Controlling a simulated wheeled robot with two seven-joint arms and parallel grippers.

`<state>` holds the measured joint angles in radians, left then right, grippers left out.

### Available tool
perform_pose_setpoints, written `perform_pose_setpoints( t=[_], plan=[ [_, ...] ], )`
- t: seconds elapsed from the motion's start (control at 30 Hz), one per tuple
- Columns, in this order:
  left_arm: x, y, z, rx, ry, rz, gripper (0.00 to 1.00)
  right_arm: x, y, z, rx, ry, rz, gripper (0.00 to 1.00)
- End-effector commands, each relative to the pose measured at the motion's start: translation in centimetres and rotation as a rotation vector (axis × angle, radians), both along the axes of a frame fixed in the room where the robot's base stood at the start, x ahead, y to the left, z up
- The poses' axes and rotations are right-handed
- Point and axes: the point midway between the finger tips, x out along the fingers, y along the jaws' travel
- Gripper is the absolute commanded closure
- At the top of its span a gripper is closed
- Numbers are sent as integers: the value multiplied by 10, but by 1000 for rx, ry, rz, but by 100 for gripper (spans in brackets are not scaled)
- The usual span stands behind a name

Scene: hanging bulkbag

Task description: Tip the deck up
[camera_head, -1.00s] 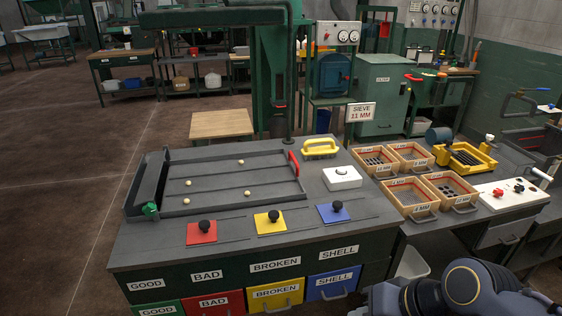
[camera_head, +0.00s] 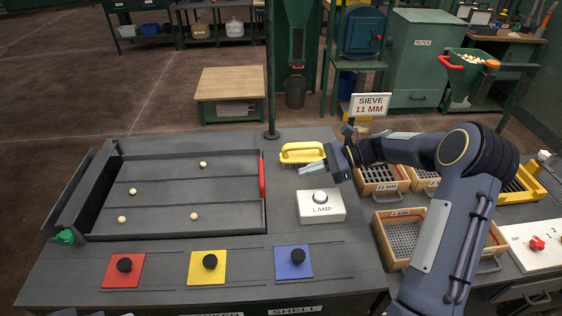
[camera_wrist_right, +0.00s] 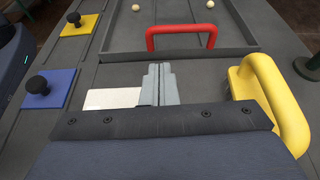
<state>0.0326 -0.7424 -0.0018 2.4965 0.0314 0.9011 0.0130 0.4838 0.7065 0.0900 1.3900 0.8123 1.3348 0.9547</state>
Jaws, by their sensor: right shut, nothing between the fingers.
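The deck (camera_head: 150,210) is a shallow dark grey tray lying flat on the bench top, with several small pale balls on it. Its red handle (camera_head: 262,176) stands at the right edge; in the right wrist view the red handle (camera_wrist_right: 180,34) lies ahead of the fingers. My right gripper (camera_head: 302,171) is shut and empty, to the right of the handle and apart from it, close to the yellow-handled brush (camera_head: 302,150) and above the white lamp box (camera_head: 321,208). In the right wrist view its closed fingers (camera_wrist_right: 160,84) point toward the handle. My left gripper is not in view.
Red (camera_head: 124,268), yellow (camera_head: 207,265) and blue (camera_head: 294,262) plates with black knobs lie along the bench front. A thin post (camera_head: 270,80) rises behind the deck. Wooden sieve boxes (camera_head: 384,240) stand at the right. A green knob (camera_head: 64,237) is at the deck's left corner.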

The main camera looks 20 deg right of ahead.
Motion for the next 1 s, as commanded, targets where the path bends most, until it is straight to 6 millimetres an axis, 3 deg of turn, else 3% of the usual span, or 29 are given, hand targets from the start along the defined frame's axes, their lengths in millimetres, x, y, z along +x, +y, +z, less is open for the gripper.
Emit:
perform_pose_setpoints(
  t=[0.53, 1.0],
  plan=[
    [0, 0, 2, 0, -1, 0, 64, 7, 2, -8, 35, 32, -18, 100],
    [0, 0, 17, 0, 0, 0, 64, 21, 73, -32, 34, 33, -17, 100]
  ],
)
